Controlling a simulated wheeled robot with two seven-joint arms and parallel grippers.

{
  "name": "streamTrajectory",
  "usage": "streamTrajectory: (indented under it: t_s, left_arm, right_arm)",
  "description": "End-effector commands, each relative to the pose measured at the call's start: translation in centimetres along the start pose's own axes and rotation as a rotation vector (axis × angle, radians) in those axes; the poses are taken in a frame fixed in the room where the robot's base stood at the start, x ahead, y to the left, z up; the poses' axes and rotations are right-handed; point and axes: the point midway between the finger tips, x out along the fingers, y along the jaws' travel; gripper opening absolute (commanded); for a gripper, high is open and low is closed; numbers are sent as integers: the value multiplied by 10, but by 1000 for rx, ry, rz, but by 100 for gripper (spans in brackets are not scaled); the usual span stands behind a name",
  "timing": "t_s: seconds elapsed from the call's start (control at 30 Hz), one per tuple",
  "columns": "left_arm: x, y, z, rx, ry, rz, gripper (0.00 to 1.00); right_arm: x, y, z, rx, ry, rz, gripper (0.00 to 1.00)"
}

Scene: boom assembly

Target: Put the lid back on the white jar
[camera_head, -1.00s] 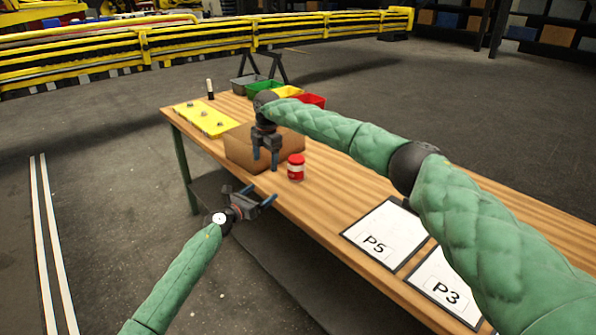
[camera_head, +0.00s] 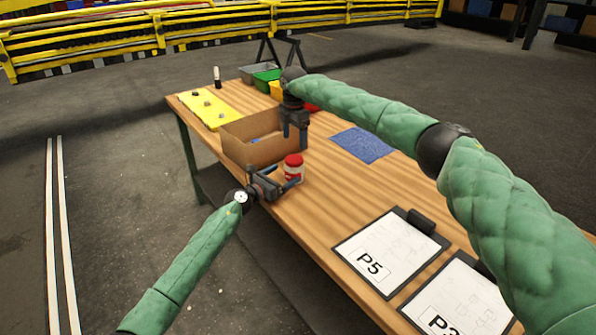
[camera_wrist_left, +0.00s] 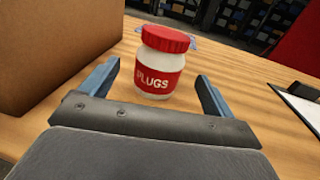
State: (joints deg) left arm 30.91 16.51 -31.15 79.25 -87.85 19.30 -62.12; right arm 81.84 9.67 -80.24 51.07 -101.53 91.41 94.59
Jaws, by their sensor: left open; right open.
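The white jar (camera_wrist_left: 153,88) has a red label reading "PLUGS" and stands upright on the wooden table. A red lid (camera_wrist_left: 168,39) sits on top of it, looking slightly tilted in the left wrist view. The jar also shows in the head view (camera_head: 292,172) with its red lid (camera_head: 293,159). My left gripper (camera_head: 288,180) is open at the table's near edge, its blue fingers pointing at the jar. In the left wrist view the jar stands ahead, between the lines of the fingers (camera_wrist_left: 158,85). My right gripper (camera_head: 295,140) is open, above and behind the jar, next to the box.
A cardboard box (camera_head: 240,145) stands left of the jar, close to my left gripper. A blue mat (camera_head: 362,145) lies to the right behind. A yellow board (camera_head: 208,108) and coloured bins (camera_head: 266,77) are further back. P5 sheet (camera_head: 388,252) lies nearer, right.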

Motion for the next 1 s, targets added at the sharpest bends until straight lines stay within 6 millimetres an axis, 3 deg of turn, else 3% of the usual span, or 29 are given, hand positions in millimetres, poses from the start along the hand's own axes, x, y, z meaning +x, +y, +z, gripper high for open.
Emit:
streamTrajectory:
  t_s: [0.37, 0.8, 1.0]
  left_arm:
    - [5, 0, 1, -1, -1, 0, 89]
    - [60, 0, 1, -3, -1, 0, 89]
    - [74, 0, 0, -2, 0, 0, 89]
  right_arm:
    - [0, 0, 0, 0, 0, 0, 76]
    - [0, 0, 0, 0, 0, 0, 76]
    - [0, 0, 0, 0, 0, 0, 76]
